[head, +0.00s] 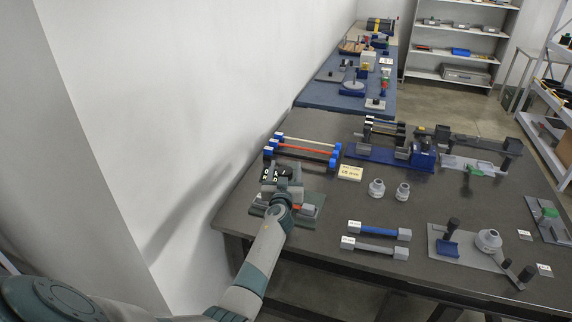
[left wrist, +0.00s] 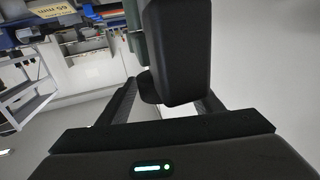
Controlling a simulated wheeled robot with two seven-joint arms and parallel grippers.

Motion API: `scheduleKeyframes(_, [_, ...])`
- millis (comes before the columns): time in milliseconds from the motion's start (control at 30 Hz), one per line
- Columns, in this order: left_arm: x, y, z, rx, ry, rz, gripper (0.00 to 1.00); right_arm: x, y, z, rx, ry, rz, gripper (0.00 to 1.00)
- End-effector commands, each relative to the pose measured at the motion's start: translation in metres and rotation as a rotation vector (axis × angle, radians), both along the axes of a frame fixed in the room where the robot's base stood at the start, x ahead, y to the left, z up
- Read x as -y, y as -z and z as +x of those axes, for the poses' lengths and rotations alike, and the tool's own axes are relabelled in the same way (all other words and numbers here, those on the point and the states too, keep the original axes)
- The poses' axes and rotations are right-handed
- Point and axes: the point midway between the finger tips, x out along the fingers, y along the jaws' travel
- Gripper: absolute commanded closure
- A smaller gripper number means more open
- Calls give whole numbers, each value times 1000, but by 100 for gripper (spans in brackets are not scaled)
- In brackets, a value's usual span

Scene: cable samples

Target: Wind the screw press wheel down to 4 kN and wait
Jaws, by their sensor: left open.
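A small press-like device with a grey-green base plate (head: 311,211) stands at the left edge of the dark table. A black display with white characters (head: 270,175) sits on it; I cannot read the value. My left gripper (head: 284,184) is at the top of this device, and my wrist hides much of it, including any wheel. In the left wrist view a dark rounded block (left wrist: 178,50) stands close in front of the open left gripper (left wrist: 165,108), with a green upright (left wrist: 134,30) behind it. I cannot tell whether the fingers touch the block. My right gripper is not in view.
A rack of blue-ended bars (head: 305,149) stands just behind the device. A blue-based machine (head: 380,157), two grey fittings (head: 377,188), and blue and grey samples (head: 379,231) lie to the right. A white wall (head: 170,100) borders the left side.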

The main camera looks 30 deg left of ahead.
Motion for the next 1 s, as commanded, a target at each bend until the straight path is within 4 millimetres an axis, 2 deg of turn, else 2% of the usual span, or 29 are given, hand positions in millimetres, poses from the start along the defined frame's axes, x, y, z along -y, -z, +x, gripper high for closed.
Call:
scheduleKeyframes(233, [-11,0,21,1,-1,0,40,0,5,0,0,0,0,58])
scheduleKeyframes(633, [-13,0,25,0,0,0,40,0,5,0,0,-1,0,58])
scheduleKeyframes(667, [-13,0,25,0,0,0,43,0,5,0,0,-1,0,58])
scheduleKeyframes(800, [-13,0,24,0,0,0,76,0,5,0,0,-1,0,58])
scheduleKeyframes(833, [-13,0,24,0,0,0,82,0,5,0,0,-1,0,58])
scheduleKeyframes(1000, [-13,0,24,0,2,0,82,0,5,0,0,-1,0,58])
